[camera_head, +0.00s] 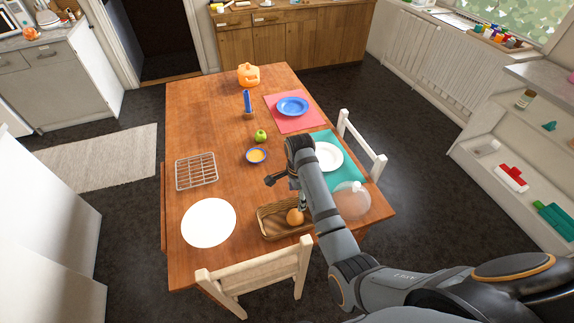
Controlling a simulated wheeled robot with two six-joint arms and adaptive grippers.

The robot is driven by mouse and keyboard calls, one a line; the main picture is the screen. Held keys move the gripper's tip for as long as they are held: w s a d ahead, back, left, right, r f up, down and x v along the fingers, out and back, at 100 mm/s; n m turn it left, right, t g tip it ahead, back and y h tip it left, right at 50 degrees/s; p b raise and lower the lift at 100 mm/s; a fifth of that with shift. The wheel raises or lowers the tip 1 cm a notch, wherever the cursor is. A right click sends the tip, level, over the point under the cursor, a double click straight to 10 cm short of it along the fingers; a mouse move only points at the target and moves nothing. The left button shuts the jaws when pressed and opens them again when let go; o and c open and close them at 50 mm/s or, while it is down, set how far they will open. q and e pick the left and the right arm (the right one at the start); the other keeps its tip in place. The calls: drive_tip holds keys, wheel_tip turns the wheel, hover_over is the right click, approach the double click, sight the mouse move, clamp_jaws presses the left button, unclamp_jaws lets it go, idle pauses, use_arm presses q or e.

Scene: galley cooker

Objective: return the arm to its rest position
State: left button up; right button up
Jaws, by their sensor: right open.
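My right arm comes in from the lower right and reaches over the table's right side. Its wrist bends down, and the right gripper (302,204) points down above the wicker basket (270,226). The gripper is open, and part of it is hidden behind my own forearm. An orange (294,217) lies in the basket just below the fingertips; whether they touch it I cannot tell. My left gripper is not in view.
Chairs (262,273) stand at the front and right. The table's far left is clear.

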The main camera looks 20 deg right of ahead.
drive_tip(key=s+d+r+n+t, duration=0.2)
drive_tip(key=s+d+n, duration=0.1)
drive_tip(key=s+n, duration=0.65)
drive_tip(key=s+d+r+n+t, duration=0.2)
drive_tip(key=s+d+n, duration=0.1)
drive_tip(key=s+n, duration=0.65)
wheel_tip(320, 180, down, 25)
drive_tip(key=s+d+g+h, duration=0.1)
drive_tip(key=s+d+g, duration=0.1)
drive_tip(key=d, duration=0.1)
drive_tip(key=s+d+f+m, duration=0.1)
drive_tip(key=s+f, duration=1.7)
drive_tip(key=s, duration=0.1)
drive_tip(key=shift+s+f+g, duration=0.25)
drive_tip(key=shift+s+g, duration=0.1)
drive_tip(key=shift+g, duration=0.05)
